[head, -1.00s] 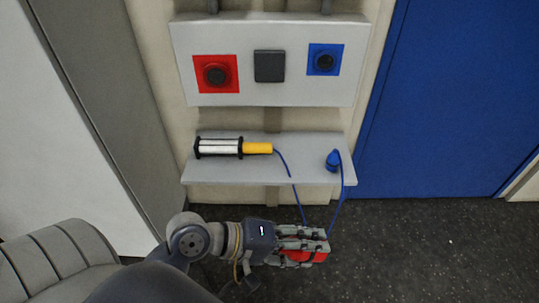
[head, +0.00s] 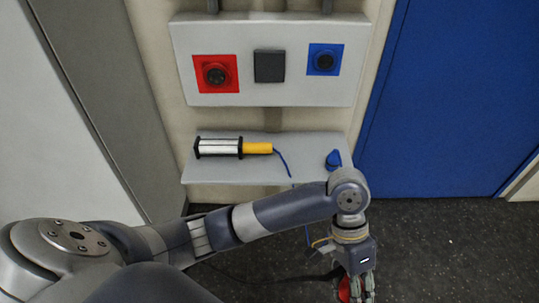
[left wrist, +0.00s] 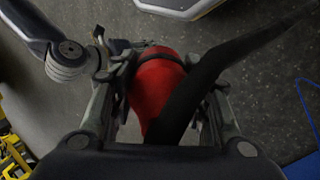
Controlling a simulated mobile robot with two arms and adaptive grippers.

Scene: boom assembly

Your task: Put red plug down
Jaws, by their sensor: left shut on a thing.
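The red plug (left wrist: 155,88) is held between the fingers of my left gripper (left wrist: 160,70) in the left wrist view, with a thick black cable running from it toward the upper right. In the head view my left gripper (head: 354,288) points down at the bottom edge, in front of the shelf and over the dark floor. Only a bit of the red plug (head: 345,289) shows between its fingers there. My right gripper is not identifiable in these views.
A grey shelf (head: 230,172) holds a lamp with a yellow handle (head: 257,148) and a blue plug (head: 333,160). Above it a panel (head: 300,92) carries a red socket (head: 216,74), a dark square (head: 269,66) and a blue socket (head: 325,60). Dark floor (head: 450,240) lies clear at right.

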